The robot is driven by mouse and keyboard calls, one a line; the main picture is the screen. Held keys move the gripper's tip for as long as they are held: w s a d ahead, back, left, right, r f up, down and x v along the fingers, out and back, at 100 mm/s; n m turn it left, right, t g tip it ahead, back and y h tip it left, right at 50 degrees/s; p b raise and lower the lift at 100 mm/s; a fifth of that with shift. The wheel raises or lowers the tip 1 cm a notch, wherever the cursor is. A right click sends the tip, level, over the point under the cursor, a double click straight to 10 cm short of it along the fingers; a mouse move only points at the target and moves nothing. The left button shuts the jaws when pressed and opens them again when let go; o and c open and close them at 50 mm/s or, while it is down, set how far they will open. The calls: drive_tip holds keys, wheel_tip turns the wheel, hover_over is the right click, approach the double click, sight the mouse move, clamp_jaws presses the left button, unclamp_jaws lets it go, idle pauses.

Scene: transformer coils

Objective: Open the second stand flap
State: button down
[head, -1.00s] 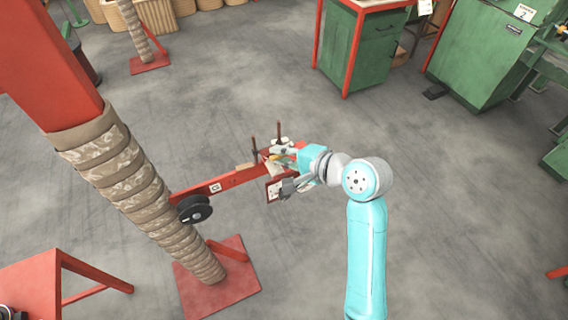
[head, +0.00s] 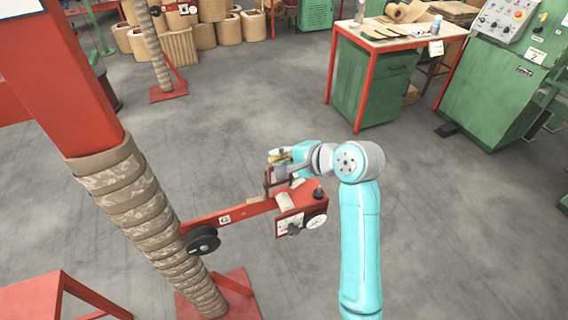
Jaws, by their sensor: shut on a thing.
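The stand arm (head: 240,211) is a red bar reaching right from a cloth-wrapped column (head: 150,210). It ends in a red head (head: 318,194) with a pale roll (head: 285,201), a black knob, a round white dial and a white front plate (head: 290,223). A dark reddish upright piece (head: 267,181), seemingly the flap, stands at the head's back left. My gripper (head: 277,158) is at the top of this piece, above the head, and is shut on it as far as I can see. The fingers and my wrist hide part of the contact.
A black wheel (head: 203,240) hangs under the bar near the column. A red table (head: 45,295) stands at lower left. A green cabinet bench (head: 370,85) and a green control machine (head: 500,90) stand at back right. The floor around the head is clear.

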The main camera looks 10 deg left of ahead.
drive_tip(key=shift+w+a+f, duration=0.2)
drive_tip(key=shift+w+a, duration=0.15)
drive_tip(key=shift+w, duration=0.1)
idle(0.3)
drive_tip(key=c, duration=1.2)
unclamp_jaws()
drive_tip(key=shift+r, duration=0.1)
drive_tip(key=v, duration=1.2)
